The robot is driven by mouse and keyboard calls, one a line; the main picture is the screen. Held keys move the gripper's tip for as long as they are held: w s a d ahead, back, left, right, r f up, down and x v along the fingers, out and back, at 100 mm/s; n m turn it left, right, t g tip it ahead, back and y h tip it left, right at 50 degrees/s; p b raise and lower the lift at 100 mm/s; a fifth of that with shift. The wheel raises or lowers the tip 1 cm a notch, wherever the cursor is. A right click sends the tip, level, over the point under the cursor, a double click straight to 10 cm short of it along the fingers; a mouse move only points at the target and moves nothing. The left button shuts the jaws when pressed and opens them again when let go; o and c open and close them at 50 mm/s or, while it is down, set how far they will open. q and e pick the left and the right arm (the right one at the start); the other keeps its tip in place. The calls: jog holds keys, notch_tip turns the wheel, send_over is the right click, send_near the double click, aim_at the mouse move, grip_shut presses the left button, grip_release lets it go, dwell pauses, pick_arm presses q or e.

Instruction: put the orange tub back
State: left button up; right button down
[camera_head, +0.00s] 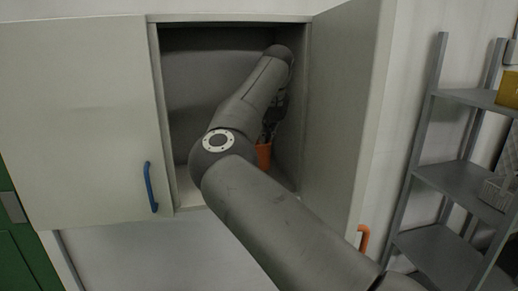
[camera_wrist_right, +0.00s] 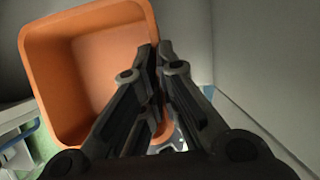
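The orange tub (camera_head: 264,156) is inside the open cupboard, low and near its right inner wall. My arm hides part of it in the head view, and I cannot tell whether it touches the cupboard floor. In the right wrist view the open, empty-looking tub (camera_wrist_right: 88,75) fills the upper left. My right gripper (camera_wrist_right: 160,52) has its fingers close together with the tub's right wall between them; it is shut on the tub. In the head view this gripper (camera_head: 271,125) is dark and partly hidden behind my arm. My left gripper is not in view.
The cupboard's left door (camera_head: 80,120) with a blue handle (camera_head: 151,187) is shut. Its right door (camera_head: 345,110), with an orange handle (camera_head: 363,239), stands open beside my arm. A grey shelf rack (camera_head: 460,182) stands at the right. The cupboard's left interior is clear.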

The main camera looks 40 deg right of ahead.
jog(key=p+x, duration=0.1)
jog(key=x, duration=0.2)
jog(key=p+x, duration=0.1)
jog(key=x, duration=0.2)
jog(key=w+d+p+x, duration=0.1)
jog(key=x, duration=0.3)
jog(key=shift+d+r+p, duration=0.15)
jog(key=shift+r+p, duration=0.1)
jog(key=shift+p, duration=0.05)
jog(key=c, duration=1.6)
grip_release()
jog(key=shift+c, duration=0.2)
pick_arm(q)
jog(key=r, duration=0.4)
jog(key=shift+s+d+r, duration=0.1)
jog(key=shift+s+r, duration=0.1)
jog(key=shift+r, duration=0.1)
